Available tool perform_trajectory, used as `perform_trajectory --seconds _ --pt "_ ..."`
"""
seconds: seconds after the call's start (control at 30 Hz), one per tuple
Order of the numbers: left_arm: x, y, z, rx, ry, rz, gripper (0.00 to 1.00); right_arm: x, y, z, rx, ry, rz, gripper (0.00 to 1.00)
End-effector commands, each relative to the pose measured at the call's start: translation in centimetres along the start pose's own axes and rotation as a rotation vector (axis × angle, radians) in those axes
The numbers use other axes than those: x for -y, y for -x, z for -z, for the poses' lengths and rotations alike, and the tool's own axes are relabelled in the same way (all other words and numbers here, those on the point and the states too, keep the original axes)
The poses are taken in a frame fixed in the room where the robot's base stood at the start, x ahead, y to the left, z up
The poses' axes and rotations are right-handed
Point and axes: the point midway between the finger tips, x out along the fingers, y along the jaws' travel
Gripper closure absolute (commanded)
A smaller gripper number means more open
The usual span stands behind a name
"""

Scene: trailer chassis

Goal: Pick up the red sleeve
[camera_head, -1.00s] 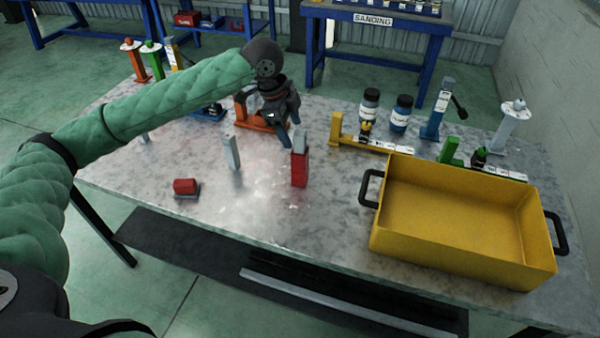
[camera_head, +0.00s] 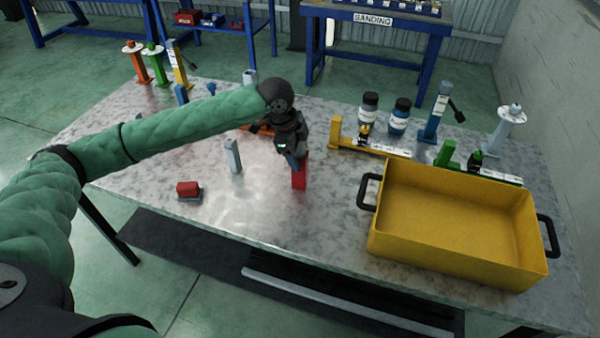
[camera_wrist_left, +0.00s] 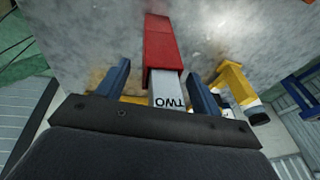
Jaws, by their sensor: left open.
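The red sleeve (camera_head: 300,178) stands upright on the table, around a grey post. In the left wrist view the sleeve (camera_wrist_left: 160,45) is at the top centre, and the grey post (camera_wrist_left: 167,88), marked "TWO", sticks out of it towards my palm. My left gripper (camera_head: 297,162) is over the top of the sleeve in the head view and hides the post there. In the wrist view its two blue fingers are apart, one on each side of the post, with gaps on both sides. My right gripper is not in view.
A bare grey post (camera_head: 233,156) stands left of the sleeve. A small red block (camera_head: 188,188) lies nearer the front left. A yellow bin (camera_head: 455,262) with black handles fills the right. Yellow tool (camera_head: 338,134) and dark jars (camera_head: 369,106) stand behind it.

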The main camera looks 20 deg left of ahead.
Motion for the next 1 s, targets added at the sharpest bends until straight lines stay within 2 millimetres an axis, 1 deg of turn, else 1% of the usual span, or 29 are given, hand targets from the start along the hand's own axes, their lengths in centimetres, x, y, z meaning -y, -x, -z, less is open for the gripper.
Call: perform_trajectory --seconds 0.07,0.1,0.17,0.3,0.37,0.4,0.43,0.83,1.0 --pt "0.0 -0.01 0.0 0.0 0.0 0.0 0.34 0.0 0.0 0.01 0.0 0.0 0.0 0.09" --pt "0.0 -0.01 0.0 0.0 0.0 0.0 0.36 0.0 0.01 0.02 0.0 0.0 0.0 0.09" --pt "0.0 0.0 0.0 0.0 0.0 0.0 0.48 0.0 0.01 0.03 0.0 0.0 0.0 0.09" --pt "0.01 0.01 0.0 0.0 0.0 0.0 0.75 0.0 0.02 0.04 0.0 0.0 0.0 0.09" --pt "0.01 0.01 0.0 0.0 0.0 0.0 0.87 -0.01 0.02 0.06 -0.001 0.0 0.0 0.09" --pt "0.01 0.01 0.0 0.0 0.0 0.0 0.95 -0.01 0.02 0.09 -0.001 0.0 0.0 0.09" --pt "0.01 0.01 0.0 0.0 0.0 0.0 1.0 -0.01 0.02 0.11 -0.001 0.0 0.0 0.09" --pt "0.05 0.09 0.01 0.0 0.0 0.001 1.0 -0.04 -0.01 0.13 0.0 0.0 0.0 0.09" --pt "0.22 0.78 0.2 -0.001 0.0 0.003 1.0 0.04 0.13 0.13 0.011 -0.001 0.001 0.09"
